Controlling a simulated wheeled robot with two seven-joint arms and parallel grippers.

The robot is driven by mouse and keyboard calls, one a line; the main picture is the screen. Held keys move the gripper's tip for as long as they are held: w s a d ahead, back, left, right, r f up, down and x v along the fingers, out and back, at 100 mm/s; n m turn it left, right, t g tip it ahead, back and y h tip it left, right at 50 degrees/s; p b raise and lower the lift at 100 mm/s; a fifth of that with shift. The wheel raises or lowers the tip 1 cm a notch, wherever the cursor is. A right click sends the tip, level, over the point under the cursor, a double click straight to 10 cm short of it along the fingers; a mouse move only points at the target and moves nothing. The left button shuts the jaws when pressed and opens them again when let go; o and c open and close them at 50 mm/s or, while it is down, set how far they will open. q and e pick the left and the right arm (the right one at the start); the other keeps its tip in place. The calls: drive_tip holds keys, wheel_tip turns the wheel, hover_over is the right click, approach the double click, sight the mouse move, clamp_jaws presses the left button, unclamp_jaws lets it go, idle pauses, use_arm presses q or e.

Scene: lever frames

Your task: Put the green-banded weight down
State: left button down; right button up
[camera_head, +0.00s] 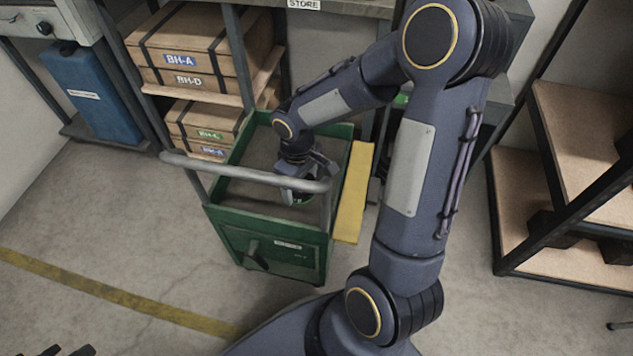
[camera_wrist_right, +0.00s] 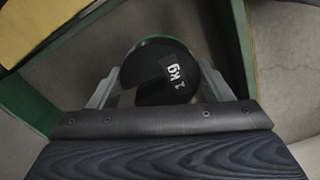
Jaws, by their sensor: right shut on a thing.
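My right gripper (camera_head: 298,190) is inside the outline of a green cart (camera_head: 262,222), near its handle side. In the right wrist view, my right gripper (camera_wrist_right: 160,92) is shut on a dark round weight (camera_wrist_right: 160,72) marked with a "kg" label. The weight sits between the two grey fingers. A little green shows by the fingers in the head view, partly hidden by the handle and gripper. I cannot tell whether the weight touches the cart's grey top. Dark tips at the bottom left edge may be my left gripper (camera_head: 68,350), mostly cut off.
The cart's grey handle bar (camera_head: 235,172) crosses in front of the right gripper. A yellow flap (camera_head: 353,195) is along the cart's right side. Shelves with wooden cases (camera_head: 190,45) stand behind, and a wooden shelf rack (camera_head: 570,190) is at right. The cart's grey top around the weight looks bare.

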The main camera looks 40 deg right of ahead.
sight(294, 193)
drive_tip(key=shift+w+a+f+b, duration=0.25)
drive_tip(key=shift+w+f, duration=0.1)
drive_tip(key=shift+f, duration=0.15)
drive_tip(key=shift+w+a+f+b, duration=0.2)
drive_tip(key=shift+w+f, duration=0.1)
drive_tip(key=shift+f, duration=0.15)
drive_tip(key=shift+w+f+b, duration=0.1)
drive_tip(key=shift+f+b, duration=0.5)
drive_tip(key=shift+f, duration=0.9)
drive_tip(key=shift+f, duration=0.1)
drive_tip(key=shift+f, duration=0.15)
drive_tip(key=o, duration=1.8)
drive_tip(key=shift+c, duration=0.2)
